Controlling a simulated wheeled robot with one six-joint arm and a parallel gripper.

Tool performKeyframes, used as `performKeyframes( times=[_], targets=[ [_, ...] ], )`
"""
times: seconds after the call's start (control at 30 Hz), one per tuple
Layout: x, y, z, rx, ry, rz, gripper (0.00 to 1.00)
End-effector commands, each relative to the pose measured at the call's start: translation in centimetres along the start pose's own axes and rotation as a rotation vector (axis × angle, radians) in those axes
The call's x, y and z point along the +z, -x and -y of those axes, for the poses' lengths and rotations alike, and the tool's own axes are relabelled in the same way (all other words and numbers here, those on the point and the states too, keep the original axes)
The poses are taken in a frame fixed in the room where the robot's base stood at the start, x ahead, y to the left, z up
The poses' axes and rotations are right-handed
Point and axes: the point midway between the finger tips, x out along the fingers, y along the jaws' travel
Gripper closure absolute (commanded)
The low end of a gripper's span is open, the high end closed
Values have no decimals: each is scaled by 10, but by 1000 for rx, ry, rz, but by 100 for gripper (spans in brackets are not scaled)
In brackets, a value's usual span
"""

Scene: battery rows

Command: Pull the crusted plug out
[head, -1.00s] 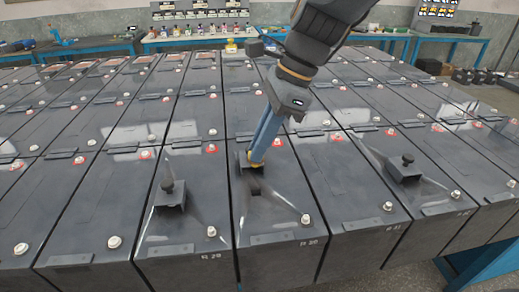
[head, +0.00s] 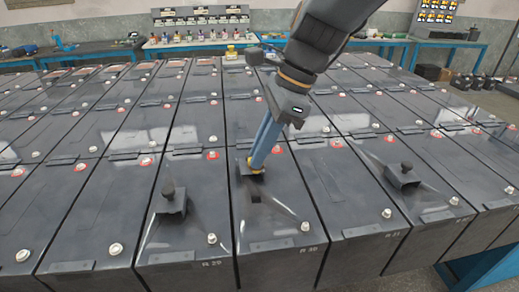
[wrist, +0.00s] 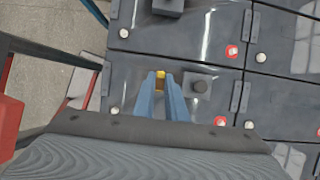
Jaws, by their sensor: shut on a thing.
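My gripper (head: 257,170) reaches down over the grey battery cell (head: 287,235) marked R 30. In the wrist view its two blue fingers (wrist: 160,85) are shut on a small yellow thing, which I take for the crusted plug (wrist: 160,75). Most of the plug is hidden between the fingertips, and I cannot tell if it still sits in the cell. In the head view a dark square patch (head: 256,197) shows on the lid just nearer than the fingertips.
The neighbouring cells carry similar knobbed blocks, one at left (head: 170,207) and one at right (head: 402,178). Red and white terminals stand up from the lids, including a white one (head: 305,226) near the front. Blue workbenches (head: 200,42) stand behind the rows. The air above the lids is clear.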

Motion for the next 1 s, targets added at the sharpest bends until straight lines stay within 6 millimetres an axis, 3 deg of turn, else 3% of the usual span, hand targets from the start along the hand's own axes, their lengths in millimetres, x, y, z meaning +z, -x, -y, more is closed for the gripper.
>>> performKeyframes(
  times=[1.0],
  targets=[
    [3,8,0,0,0,0,100]
  ],
)
